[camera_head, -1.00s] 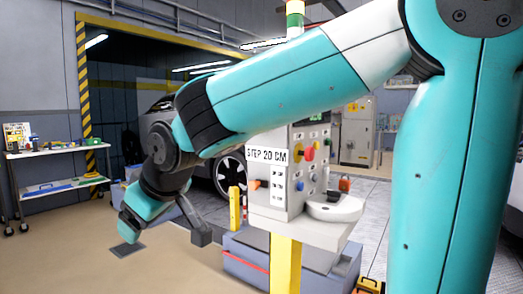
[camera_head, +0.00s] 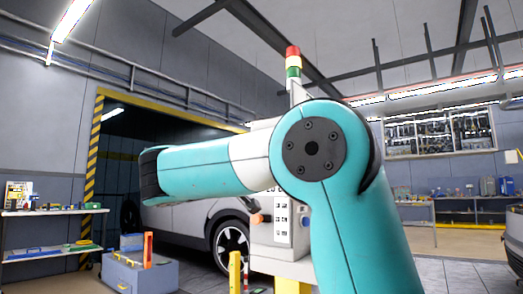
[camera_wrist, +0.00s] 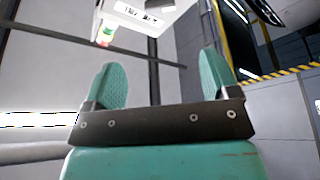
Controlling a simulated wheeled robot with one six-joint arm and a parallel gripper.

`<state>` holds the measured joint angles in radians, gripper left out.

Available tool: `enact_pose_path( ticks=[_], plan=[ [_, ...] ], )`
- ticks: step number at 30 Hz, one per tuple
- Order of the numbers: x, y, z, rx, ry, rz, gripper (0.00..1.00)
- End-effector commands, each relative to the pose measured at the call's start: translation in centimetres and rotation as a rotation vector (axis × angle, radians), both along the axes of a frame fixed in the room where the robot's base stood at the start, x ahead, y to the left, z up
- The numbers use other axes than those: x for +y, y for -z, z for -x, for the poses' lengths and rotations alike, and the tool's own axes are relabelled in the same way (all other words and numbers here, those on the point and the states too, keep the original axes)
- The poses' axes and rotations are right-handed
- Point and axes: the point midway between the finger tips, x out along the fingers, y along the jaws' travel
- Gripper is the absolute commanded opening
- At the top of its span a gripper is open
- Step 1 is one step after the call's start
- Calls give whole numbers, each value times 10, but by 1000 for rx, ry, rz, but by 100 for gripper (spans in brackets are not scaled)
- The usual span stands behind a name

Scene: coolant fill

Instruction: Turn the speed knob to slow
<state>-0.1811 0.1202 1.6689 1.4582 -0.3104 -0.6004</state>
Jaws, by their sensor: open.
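The control box (camera_head: 268,236) stands behind my arm in the head view, and its front is largely covered. An orange knob (camera_head: 256,218) shows on its left face, beside a white label plate. I cannot tell whether this is the speed knob, or how any knob is set. In the wrist view a white box part (camera_wrist: 165,7) with a printed label shows at the top, beyond my fingers. My gripper (camera_wrist: 160,75) is open, with two teal fingers apart and nothing between them.
A red, white and green signal light (camera_head: 293,62) rises behind my arm. A yellow post (camera_head: 235,272) stands left of the control box. A car (camera_head: 190,225) is in the bay behind. A grey toolbox (camera_head: 140,274) and a shelf cart (camera_head: 45,212) are at left.

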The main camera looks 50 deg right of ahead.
Motion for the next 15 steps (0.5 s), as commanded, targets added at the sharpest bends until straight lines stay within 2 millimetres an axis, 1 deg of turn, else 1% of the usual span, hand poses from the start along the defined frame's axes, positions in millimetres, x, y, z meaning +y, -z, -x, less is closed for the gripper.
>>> enact_pose_path(
  ticks=[1, 8, 15],
  plan=[
    [-3, -10, -1, 6, 1, 1, 81],
    [-17, -13, -4, 6, -1, -4, 81],
    [-33, -18, -12, 5, 0, -1, 81]
  ],
)
